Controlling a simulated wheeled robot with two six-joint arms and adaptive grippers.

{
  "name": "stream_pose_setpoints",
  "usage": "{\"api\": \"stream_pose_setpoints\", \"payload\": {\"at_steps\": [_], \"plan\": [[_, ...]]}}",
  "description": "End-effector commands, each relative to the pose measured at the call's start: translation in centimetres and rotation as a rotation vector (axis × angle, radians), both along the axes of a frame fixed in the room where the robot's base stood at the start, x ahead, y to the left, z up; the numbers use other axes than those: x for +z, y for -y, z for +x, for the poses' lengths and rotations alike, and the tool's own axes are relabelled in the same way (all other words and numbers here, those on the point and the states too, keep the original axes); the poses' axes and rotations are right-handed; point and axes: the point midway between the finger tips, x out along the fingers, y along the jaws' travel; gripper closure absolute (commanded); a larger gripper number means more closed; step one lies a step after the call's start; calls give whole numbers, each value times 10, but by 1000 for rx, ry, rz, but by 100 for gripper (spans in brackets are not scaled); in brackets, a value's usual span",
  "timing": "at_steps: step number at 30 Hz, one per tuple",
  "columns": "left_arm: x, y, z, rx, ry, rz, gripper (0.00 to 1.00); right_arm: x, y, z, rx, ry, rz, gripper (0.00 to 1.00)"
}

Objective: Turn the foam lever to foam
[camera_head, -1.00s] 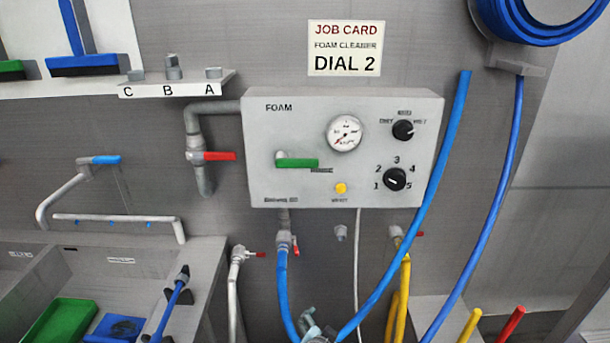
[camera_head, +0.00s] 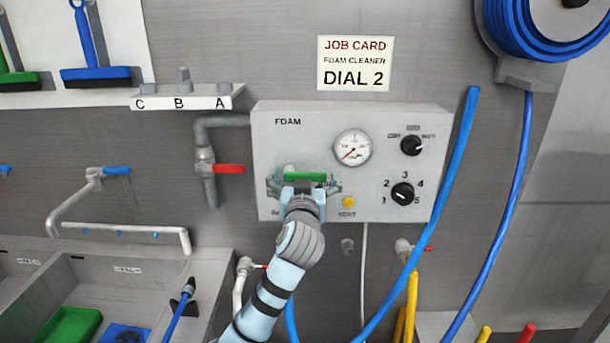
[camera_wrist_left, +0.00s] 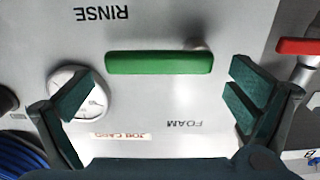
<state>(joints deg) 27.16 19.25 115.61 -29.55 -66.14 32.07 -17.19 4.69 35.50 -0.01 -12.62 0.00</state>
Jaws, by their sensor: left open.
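The green foam lever (camera_head: 305,177) lies horizontal on the front of the grey foam panel (camera_head: 265,148). In the left wrist view the picture is upside down, and the lever (camera_wrist_left: 160,63) lies between a RINSE label and a FOAM label. My left gripper (camera_head: 304,186) is open in front of the lever. In the wrist view its two fingertips (camera_wrist_left: 160,92) stand wide apart, one toward each end of the lever, with no visible contact. The gripper hides the lettering below the lever in the head view. My right gripper is not in view.
On the panel are a gauge (camera_head: 352,146), a small upper knob (camera_head: 411,145), a numbered dial (camera_head: 402,194) and a yellow button (camera_head: 347,202). A red-handled valve (camera_head: 229,169) is left of the panel. A blue hose (camera_head: 440,190) passes the panel's right edge.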

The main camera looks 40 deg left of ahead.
Motion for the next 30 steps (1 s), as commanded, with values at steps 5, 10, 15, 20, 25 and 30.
{"api": "stream_pose_setpoints", "payload": {"at_steps": [5,10,15,20,25,30], "plan": [[0,-7,8,0,1,0,0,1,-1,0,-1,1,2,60],[0,-6,8,-1,1,0,0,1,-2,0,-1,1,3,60],[0,-6,8,-1,1,1,24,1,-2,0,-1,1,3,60],[0,-6,8,-1,0,0,50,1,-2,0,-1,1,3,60],[-1,-6,8,-1,0,0,67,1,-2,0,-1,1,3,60],[-1,-6,11,0,9,-12,67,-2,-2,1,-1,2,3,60]]}}
